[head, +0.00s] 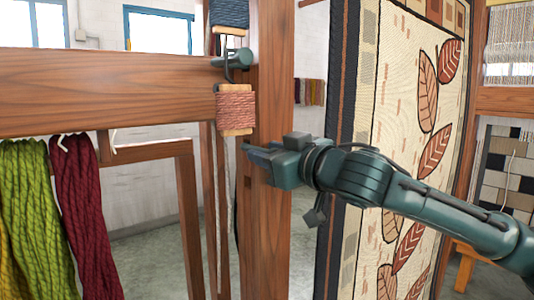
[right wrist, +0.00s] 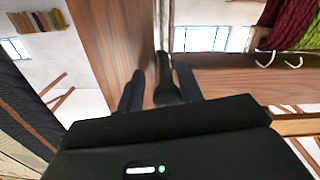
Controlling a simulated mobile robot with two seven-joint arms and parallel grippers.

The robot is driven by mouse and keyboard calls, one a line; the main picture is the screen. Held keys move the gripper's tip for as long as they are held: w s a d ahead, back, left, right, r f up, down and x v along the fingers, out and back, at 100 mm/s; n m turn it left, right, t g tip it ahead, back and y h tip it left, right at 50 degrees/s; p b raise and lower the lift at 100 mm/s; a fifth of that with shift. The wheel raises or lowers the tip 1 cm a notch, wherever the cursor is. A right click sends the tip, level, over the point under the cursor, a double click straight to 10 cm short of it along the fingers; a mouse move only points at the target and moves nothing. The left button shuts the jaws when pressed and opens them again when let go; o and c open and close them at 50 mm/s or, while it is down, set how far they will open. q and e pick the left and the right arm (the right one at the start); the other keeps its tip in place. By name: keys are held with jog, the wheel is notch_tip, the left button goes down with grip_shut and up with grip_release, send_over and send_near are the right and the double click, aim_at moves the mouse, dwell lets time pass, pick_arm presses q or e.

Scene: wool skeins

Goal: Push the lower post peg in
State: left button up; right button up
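A tall wooden post (head: 268,225) stands at the middle of the head view. A dark green peg (head: 238,58) sticks out at its upper part. My right gripper (head: 252,151) is in front of the post below it, pointing left. In the right wrist view its two fingers stand apart, and a dark peg-like piece (right wrist: 165,78) shows between them, nearer the right finger. I cannot tell whether it touches them. The lower peg cannot be made out in the head view, where the gripper may hide it. My left gripper is not in view.
A wooden beam (head: 110,90) joins the post from the left, with green (head: 35,215) and dark red (head: 85,205) skeins hanging below. A bobbin of reddish yarn (head: 236,110) hangs close above my gripper. A leaf-patterned rug (head: 400,130) hangs to the right.

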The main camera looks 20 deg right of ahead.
dwell(0.3)
jog(key=shift+s, duration=0.25)
jog(key=b+v, duration=0.3)
jog(key=v, duration=0.9)
jog(key=shift+s+d, duration=0.2)
jog(key=shift+s, duration=0.1)
